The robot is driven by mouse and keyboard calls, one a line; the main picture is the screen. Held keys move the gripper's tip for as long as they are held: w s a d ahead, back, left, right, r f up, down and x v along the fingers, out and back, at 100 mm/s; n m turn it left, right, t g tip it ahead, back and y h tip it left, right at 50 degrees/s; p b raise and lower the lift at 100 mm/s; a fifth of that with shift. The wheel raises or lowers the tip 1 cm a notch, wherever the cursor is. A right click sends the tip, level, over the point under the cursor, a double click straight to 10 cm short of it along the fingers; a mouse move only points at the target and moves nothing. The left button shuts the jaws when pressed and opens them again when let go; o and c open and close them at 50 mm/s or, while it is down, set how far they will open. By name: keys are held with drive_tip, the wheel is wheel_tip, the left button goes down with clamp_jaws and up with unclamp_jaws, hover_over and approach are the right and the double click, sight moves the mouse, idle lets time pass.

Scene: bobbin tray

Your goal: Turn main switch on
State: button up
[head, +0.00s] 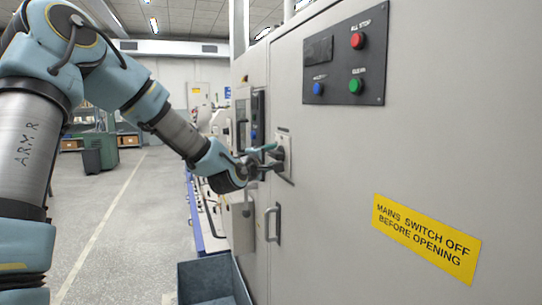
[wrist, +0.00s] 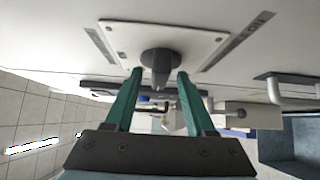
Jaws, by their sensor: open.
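The main switch is a dark grey rotary knob (wrist: 160,60) on a pale square plate (wrist: 120,33) screwed to the cabinet door. The plate also shows in the head view (head: 287,178), where my gripper covers part of the knob. My gripper (wrist: 160,73) is open, its two green fingers on either side of the knob. I cannot tell whether the fingers touch it. Another label (wrist: 100,45) on the opposite side is unreadable.
The grey cabinet door (head: 335,150) carries a button panel (head: 345,60) with red, blue and green buttons. A yellow warning sign (head: 425,237) is lower right. A door handle (head: 273,222) sits below the switch. A blue-grey bin (head: 205,282) stands on the floor.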

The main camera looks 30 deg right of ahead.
drive_tip(key=shift+c, duration=0.3)
clamp_jaws()
drive_tip(key=shift+f+b, duration=0.2)
drive_tip(key=shift+b, duration=0.35)
drive_tip(key=shift+w+d+f+m+g+h+b, duration=0.1)
drive_tip(key=shift+w+f+m+g+h+b, duration=0.15)
drive_tip(key=shift+m+g+h+b, duration=3.35)
drive_tip(key=shift+w+a+f+m+g+h+b, duration=0.2)
drive_tip(key=shift+m+g+h+b, duration=0.7)
drive_tip(key=shift+m+b, duration=5.25)
drive_tip(key=shift+w+d+f+m+g+h+b, duration=0.3)
drive_tip(key=shift+m+g+h+b, duration=2.2)
drive_tip(key=shift+b, duration=3.6)
drive_tip(key=m+y, duration=0.1)
drive_tip(key=m, duration=0.2)
drive_tip(key=shift+w+a+r+g, duration=0.1)
drive_tip(key=shift+g, duration=0.3)
